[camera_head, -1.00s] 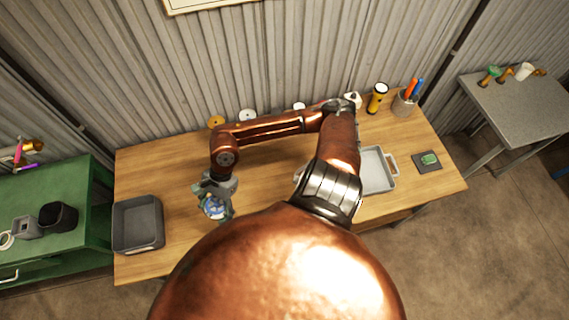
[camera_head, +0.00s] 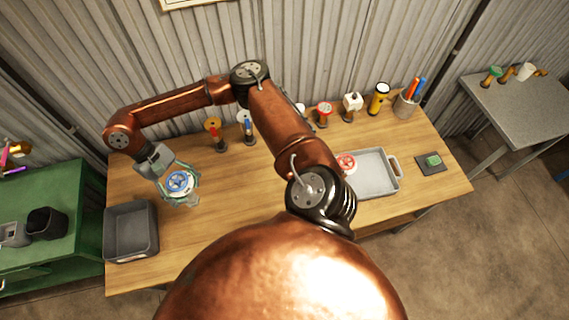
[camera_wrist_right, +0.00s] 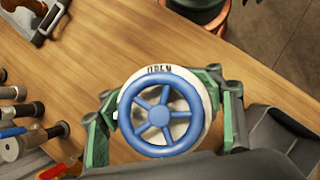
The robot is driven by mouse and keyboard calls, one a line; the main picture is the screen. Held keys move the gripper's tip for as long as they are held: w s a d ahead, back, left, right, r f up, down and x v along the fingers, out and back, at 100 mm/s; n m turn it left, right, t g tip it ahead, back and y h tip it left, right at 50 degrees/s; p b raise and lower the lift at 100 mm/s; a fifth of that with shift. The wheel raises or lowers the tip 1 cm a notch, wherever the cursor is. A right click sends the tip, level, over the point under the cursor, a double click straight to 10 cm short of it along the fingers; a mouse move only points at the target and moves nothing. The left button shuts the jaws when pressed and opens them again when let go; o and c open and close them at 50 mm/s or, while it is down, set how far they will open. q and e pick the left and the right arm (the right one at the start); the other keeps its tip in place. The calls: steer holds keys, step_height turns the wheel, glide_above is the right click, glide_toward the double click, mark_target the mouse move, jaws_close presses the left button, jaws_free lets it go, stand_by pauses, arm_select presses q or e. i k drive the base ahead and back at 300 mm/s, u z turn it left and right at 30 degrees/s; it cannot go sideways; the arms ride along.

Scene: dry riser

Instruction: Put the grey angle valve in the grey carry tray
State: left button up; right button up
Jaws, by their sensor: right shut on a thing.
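My right gripper (camera_head: 180,190) is shut on a valve with a blue handwheel (camera_head: 178,181), over the left part of the wooden table. In the right wrist view its green fingers clasp the pale rim around the blue wheel (camera_wrist_right: 160,113); the valve's body is mostly hidden below. I cannot tell whether this body is grey. A light grey carry tray with side handles (camera_head: 379,182) lies on the table's right side, away from the gripper. A red handwheel (camera_head: 346,163) shows at its left end, partly behind my arm. My left gripper is out of view.
A dark grey bin (camera_head: 131,232) stands at the table's left edge, near the gripper. The table's middle is mostly clear.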

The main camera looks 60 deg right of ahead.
mark_target(372, 174)
steer(key=z, duration=0.65)
steer(key=k, duration=0.9)
steer(key=z, duration=1)
steer(key=k, duration=0.35)
steer(key=u, duration=0.1)
steer(key=i, duration=1.35)
steer(key=z, duration=0.2)
